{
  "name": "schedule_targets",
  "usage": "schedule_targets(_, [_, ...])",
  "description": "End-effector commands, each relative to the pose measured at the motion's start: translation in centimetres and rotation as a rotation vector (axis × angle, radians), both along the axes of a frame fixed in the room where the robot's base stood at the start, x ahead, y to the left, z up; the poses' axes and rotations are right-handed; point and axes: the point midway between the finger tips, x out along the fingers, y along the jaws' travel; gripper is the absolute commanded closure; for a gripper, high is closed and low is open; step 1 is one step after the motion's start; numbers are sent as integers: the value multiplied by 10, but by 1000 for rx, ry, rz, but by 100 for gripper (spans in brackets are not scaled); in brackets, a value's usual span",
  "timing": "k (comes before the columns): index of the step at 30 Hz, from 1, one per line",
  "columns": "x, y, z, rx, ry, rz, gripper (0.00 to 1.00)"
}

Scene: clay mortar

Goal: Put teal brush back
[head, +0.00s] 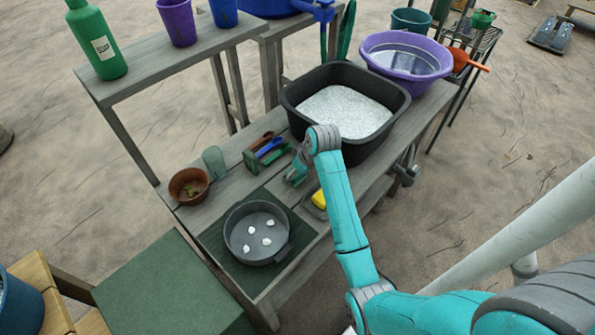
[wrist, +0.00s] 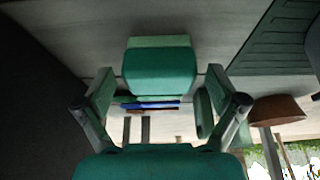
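My gripper (head: 295,176) is low over the grey bench, between the black basin and the dark green mat. In the wrist view my gripper (wrist: 160,88) has its fingers spread apart. A teal-green block with a paler strip along one edge (wrist: 160,70) lies between and beyond them, with gaps on both sides. It looks like the teal brush, but I cannot tell for sure. A green holder (head: 252,163) with a brown and a blue tool (head: 269,147) stands just left of my gripper. Another green piece (head: 279,153) shows between them; whether it is brush or holder is unclear.
The black basin (head: 291,97) with pale granules stands behind. A grey pan (head: 237,246) with white pieces sits on the mat (head: 303,243). A yellow sponge-like block (head: 319,199) is near my arm. A terracotta pot (head: 178,192) and a sage-green paddle-shaped thing (head: 213,160) are left.

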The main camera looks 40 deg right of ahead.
Motion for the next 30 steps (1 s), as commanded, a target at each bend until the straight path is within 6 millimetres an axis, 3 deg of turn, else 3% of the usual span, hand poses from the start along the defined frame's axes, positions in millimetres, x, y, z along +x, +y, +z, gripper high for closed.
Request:
schedule_targets(8, [-2,0,7,0,0,0,5])
schedule_targets(21, [-32,-2,82,-2,-4,-2,5])
schedule_targets(30, [-45,-2,111,0,-1,0,5])
